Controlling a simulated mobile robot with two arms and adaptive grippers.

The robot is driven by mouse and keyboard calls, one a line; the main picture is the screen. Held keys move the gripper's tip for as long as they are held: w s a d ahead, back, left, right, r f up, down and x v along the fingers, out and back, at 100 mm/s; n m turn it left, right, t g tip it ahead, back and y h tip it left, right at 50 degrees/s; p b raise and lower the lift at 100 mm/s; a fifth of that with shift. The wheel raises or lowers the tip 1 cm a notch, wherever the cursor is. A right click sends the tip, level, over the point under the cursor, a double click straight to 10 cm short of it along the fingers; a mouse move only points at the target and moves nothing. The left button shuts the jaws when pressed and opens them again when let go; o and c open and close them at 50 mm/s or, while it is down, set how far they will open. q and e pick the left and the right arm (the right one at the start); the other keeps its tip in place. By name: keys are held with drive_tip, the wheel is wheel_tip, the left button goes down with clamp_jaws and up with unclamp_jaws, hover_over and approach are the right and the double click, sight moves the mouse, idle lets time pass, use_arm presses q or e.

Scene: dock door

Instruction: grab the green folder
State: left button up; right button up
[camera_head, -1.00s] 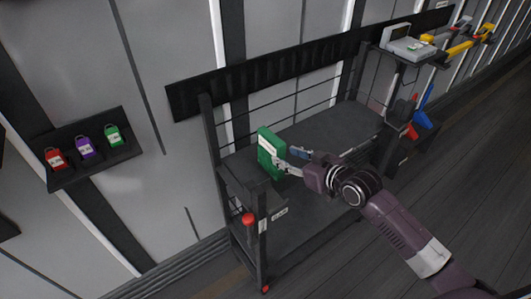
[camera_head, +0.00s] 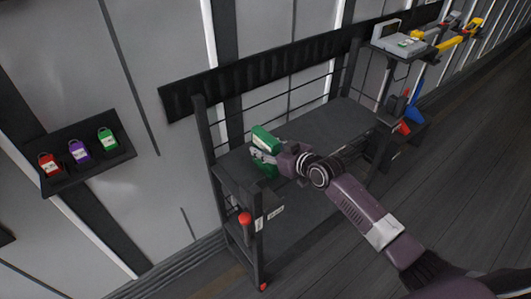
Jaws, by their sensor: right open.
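The green folder (camera_head: 264,136) stands upright on the top shelf of the dark cart (camera_head: 333,128), near its left end. My right gripper (camera_head: 264,156) is at the folder's near face, with its fingers overlapping the folder in the view. It is open. The fingers and wrist hide the folder's lower middle part, and I cannot tell whether a finger touches it. My left gripper is not in view.
A wall shelf (camera_head: 84,167) at left holds red, purple and green padlocks. A stand with a grey device (camera_head: 403,42) is at right. The dark floor at right is clear.

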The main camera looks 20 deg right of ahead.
clamp_jaws()
drive_tip(key=shift+r, duration=0.15)
